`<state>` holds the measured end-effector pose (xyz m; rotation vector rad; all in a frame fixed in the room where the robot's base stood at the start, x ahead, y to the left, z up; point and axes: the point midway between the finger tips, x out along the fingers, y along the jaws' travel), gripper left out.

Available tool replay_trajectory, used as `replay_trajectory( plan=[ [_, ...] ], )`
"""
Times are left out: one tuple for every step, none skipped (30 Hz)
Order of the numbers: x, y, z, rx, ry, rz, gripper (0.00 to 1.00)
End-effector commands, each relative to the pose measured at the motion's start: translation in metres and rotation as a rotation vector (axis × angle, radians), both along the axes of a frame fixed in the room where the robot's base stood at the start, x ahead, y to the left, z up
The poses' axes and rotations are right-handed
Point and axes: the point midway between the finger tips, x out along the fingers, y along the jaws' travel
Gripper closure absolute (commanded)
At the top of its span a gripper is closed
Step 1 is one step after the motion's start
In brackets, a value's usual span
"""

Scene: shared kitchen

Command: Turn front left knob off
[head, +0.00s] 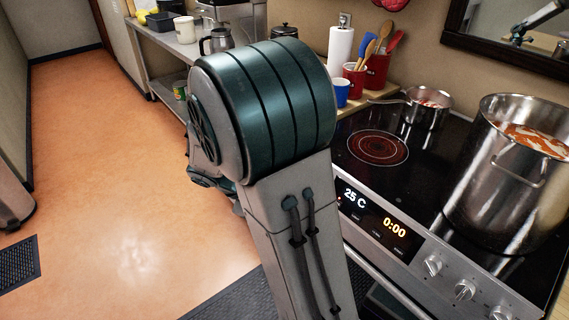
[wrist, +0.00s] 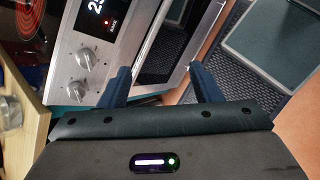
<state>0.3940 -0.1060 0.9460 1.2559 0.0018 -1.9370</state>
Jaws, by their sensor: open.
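The stove's control panel carries a row of silver knobs. In the head view one knob (head: 433,265) is nearest the display, a second (head: 465,289) is beside it, and a third (head: 500,313) is at the bottom edge. The wrist view shows two knobs, one upper (wrist: 84,59) and one lower (wrist: 77,91). I cannot tell which is the front left one. The front left burner (head: 377,147) glows red. My gripper (wrist: 161,82) is open and empty, its fingers right of the knobs and apart from them. In the head view my arm hides it.
A large pot (head: 505,190) stands on the right of the cooktop, and a saucepan (head: 427,107) at the back left. The oven handle (wrist: 195,50) runs near my fingers. Utensil holders (head: 355,78) stand beyond the stove.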

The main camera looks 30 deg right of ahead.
Motion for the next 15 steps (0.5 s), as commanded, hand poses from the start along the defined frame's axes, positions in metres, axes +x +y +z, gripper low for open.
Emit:
replay_trajectory(
  plan=[
    [0.011,-0.006,-0.012,-0.062,0.058,0.049,0.42],
    [0.017,-0.011,-0.016,-0.098,0.087,0.078,0.42],
    [0.025,-0.016,-0.021,-0.146,0.127,0.118,0.42],
    [0.032,-0.020,-0.025,-0.184,0.157,0.147,0.42],
    [0.039,-0.023,-0.029,-0.221,0.187,0.177,0.42],
    [0.048,-0.027,-0.034,-0.273,0.225,0.219,0.42],
    [0.055,-0.030,-0.038,-0.312,0.255,0.250,0.42],
    [0.062,-0.032,-0.042,-0.350,0.285,0.283,0.42],
    [0.072,-0.035,-0.047,-0.401,0.323,0.325,0.42],
    [0.080,-0.036,-0.051,-0.442,0.352,0.356,0.42],
    [0.087,-0.037,-0.055,-0.481,0.379,0.388,0.42],
    [0.097,-0.038,-0.059,-0.531,0.415,0.431,0.42],
    [0.104,-0.039,-0.063,-0.567,0.439,0.460,0.42],
    [0.111,-0.039,-0.066,-0.602,0.462,0.487,0.42],
    [0.119,-0.038,-0.070,-0.646,0.490,0.523,0.42]
  ],
)
